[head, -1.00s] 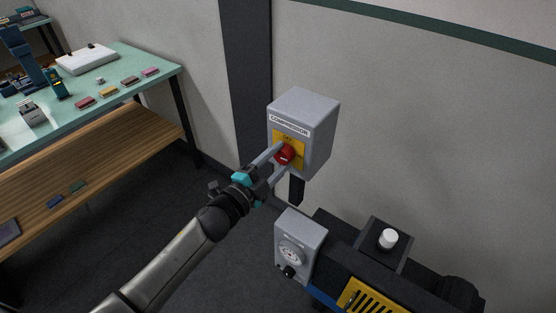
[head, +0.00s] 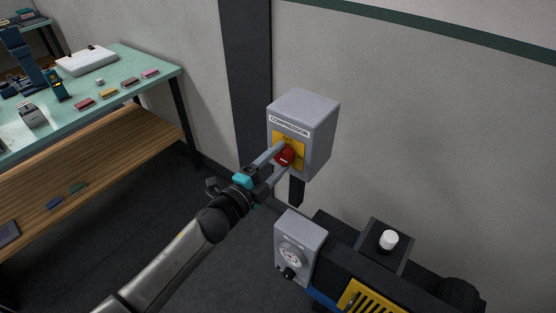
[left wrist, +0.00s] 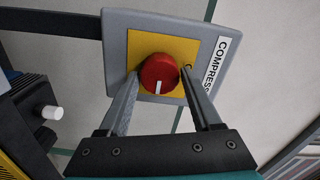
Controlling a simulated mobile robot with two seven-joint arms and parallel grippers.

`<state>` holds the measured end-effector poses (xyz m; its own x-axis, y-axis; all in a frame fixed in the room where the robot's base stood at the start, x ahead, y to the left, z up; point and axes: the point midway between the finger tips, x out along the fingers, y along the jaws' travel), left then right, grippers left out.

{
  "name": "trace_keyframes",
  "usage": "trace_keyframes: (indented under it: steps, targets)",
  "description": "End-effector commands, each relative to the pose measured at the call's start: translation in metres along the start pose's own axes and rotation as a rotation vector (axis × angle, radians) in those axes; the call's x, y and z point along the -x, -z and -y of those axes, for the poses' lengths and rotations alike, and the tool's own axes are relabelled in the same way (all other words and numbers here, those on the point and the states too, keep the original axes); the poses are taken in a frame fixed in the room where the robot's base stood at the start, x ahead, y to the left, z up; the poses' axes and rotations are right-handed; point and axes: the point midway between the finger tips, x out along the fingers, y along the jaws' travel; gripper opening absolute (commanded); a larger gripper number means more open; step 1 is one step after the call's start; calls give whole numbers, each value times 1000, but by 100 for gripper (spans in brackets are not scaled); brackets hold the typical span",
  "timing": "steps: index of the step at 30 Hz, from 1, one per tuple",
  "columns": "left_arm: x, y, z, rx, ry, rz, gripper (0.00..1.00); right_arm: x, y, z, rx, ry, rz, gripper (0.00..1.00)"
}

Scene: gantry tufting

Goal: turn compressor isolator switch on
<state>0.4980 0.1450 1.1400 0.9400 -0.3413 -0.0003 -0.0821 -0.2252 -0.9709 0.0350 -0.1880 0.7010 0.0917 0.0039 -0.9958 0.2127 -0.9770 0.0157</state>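In the left wrist view the red knob (left wrist: 159,73) sits between the fingertips (left wrist: 160,74). Its white mark points down in that picture, towards the gripper's palm. The small word on the yellow plate is too blurred to read surely. My right gripper is out of view.
Below the box stands the compressor (head: 375,265) with a grey gauge panel (head: 301,247) and a white cap (head: 388,239). A green-topped workbench (head: 135,65) with small parts is at the left. The floor (head: 130,230) between them is clear.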

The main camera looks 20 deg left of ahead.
Motion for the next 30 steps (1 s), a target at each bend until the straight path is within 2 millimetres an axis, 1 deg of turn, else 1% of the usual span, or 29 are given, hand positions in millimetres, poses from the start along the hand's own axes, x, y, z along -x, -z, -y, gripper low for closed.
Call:
trace_keyframes:
  steps: [1,5,13,17,20,30]
  targets:
    - [0,0,0,1,0,0,72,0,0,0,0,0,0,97]
    - [0,0,0,3,0,0,87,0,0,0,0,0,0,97]
    - [1,0,0,4,0,0,88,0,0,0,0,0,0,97]
    - [8,0,-2,5,-2,0,88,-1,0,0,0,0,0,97]
    - [19,0,-2,5,-2,1,88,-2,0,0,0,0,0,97]
    - [73,0,-2,4,-3,0,88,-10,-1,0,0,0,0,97]
